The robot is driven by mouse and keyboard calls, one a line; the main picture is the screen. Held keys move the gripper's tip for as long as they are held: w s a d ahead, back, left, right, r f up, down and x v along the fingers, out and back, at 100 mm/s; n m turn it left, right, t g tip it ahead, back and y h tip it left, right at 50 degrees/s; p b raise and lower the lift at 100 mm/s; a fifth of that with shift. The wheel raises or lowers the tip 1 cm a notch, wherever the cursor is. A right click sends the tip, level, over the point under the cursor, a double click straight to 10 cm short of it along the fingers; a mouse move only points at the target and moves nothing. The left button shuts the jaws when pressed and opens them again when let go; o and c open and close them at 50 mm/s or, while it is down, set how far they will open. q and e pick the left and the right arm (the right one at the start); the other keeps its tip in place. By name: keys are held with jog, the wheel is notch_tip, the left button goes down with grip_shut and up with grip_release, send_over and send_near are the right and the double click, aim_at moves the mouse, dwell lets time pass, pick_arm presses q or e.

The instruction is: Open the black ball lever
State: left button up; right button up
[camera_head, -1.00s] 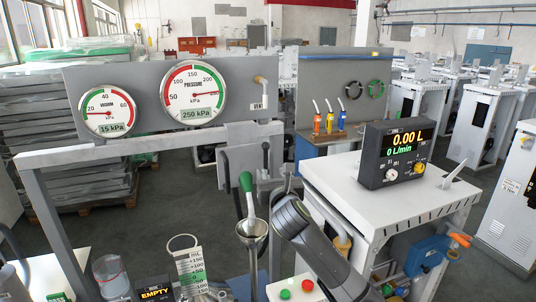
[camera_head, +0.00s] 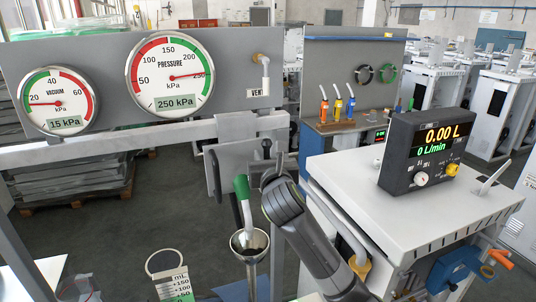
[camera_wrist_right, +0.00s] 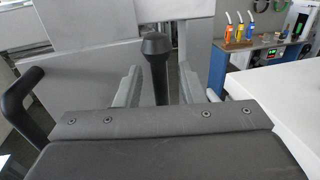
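The black ball lever (camera_head: 266,145) stands upright in front of the grey panel below the gauges. In the right wrist view its dark knob (camera_wrist_right: 156,45) rises between my two fingers. My right gripper (camera_wrist_right: 158,76) is open, with a finger on each side of the lever and visible gaps beside it. In the head view my right gripper (camera_head: 264,168) is at the lever just below its ball, and its wrist hides the lower part. My left gripper is not in view.
A green-handled lever (camera_head: 242,188) and a metal funnel (camera_head: 249,244) are close to the left of my right arm. A white cabinet (camera_head: 440,210) with a flow display (camera_head: 424,150) stands at right. A curved black handle (camera_wrist_right: 20,95) is at left in the wrist view.

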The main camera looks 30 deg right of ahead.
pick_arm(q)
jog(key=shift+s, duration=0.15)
pick_arm(e)
jog(key=shift+s+a+r, duration=0.1)
jog(key=shift+s+r, duration=0.05)
grip_shut()
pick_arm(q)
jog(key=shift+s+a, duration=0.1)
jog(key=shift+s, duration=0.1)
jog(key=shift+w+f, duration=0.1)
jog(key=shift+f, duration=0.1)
